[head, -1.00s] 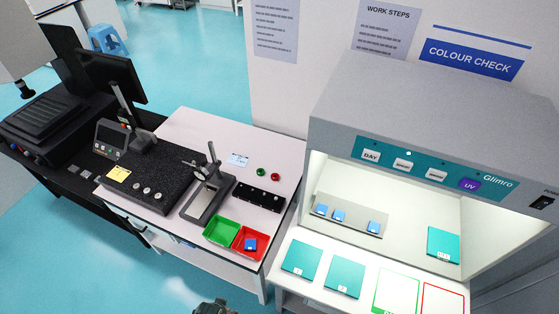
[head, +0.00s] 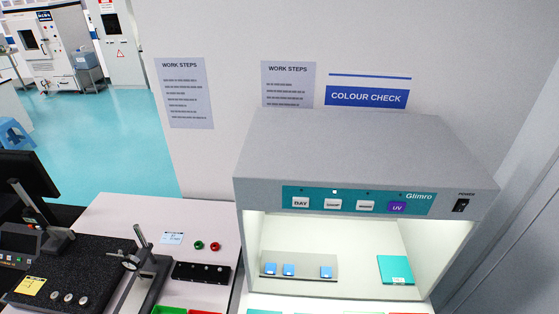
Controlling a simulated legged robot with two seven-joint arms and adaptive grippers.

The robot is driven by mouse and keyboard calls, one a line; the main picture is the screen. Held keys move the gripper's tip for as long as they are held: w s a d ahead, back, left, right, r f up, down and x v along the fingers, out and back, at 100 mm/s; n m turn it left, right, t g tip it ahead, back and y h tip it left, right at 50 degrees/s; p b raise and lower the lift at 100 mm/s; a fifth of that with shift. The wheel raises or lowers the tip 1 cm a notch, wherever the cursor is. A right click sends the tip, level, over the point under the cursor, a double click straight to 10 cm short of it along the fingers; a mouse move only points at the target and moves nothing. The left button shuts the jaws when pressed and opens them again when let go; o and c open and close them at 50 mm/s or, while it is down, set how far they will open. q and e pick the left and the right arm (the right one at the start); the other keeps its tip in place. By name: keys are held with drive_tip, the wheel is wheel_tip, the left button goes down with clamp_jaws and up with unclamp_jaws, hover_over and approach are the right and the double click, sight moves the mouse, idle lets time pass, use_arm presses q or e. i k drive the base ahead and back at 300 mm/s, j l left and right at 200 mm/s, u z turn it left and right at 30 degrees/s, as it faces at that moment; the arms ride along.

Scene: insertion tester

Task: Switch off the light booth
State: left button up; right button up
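The light booth (head: 350,145) is a grey box with a lit, bright interior, standing right of centre in the head view. Its teal front panel carries white buttons including a DAY button (head: 301,202), and a purple UV button (head: 397,207). A small indicator above the second button looks lit. A black POWER rocker switch (head: 461,205) sits at the right end of the front face. Neither of my grippers shows in this view.
Blue samples (head: 288,270) sit on a grey holder inside the booth, with a teal plate (head: 395,269) to the right. Left is a pale table (head: 120,212) with a black stone plate and a measuring stand (head: 135,265). A grey wall panel stands right of the booth.

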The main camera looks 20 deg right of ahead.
sight(462, 205)
drive_tip(key=z, duration=1.95)
